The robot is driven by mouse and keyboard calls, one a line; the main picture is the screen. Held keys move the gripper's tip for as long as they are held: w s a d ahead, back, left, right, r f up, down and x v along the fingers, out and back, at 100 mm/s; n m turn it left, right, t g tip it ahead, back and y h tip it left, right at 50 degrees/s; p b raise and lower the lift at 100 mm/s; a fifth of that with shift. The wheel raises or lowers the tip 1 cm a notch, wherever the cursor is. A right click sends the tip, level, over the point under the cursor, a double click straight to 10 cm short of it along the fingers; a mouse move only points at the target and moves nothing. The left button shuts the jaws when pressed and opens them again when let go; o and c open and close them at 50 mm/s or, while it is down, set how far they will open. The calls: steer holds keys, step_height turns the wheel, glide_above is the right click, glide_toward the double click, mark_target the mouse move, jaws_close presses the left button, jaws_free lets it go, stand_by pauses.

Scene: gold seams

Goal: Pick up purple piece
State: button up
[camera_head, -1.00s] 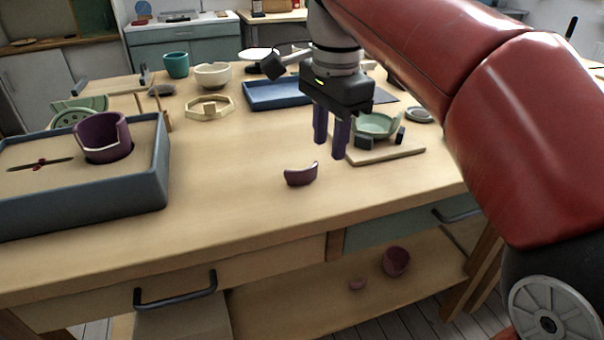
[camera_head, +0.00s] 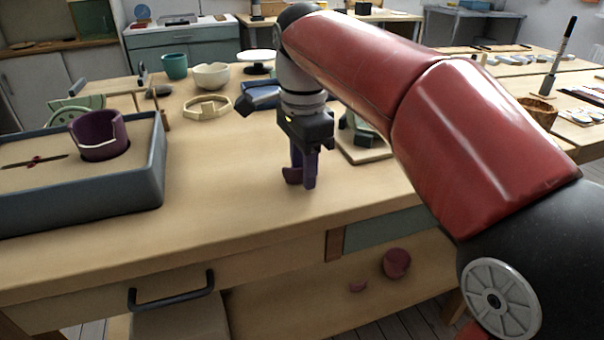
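A curved purple piece (camera_head: 291,176) lies on the wooden workbench (camera_head: 225,200), near the middle of its front part. My gripper (camera_head: 303,176) is down at the piece, its purple-blue fingers pointing down. The fingers and the piece overlap in view, and the piece's right part is hidden behind a finger. I cannot tell whether the fingers are closed on it. A broken purple cup (camera_head: 98,146) with a gap in its rim stands in the blue-grey sand tray (camera_head: 140,180) at the left.
Purple pieces (camera_head: 396,263) lie on the lower shelf. A teal cup (camera_head: 175,66), a cream bowl (camera_head: 211,75) and a wooden octagonal ring (camera_head: 207,107) stand farther back. A board (camera_head: 365,152) is partly hidden behind my arm. The bench between tray and gripper is clear.

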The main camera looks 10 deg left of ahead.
jaws_close()
step_height(320, 180, up, 10)
steer(key=shift+f+p, duration=0.1)
steer(key=shift+p, duration=0.7)
steer(key=shift+a, duration=0.1)
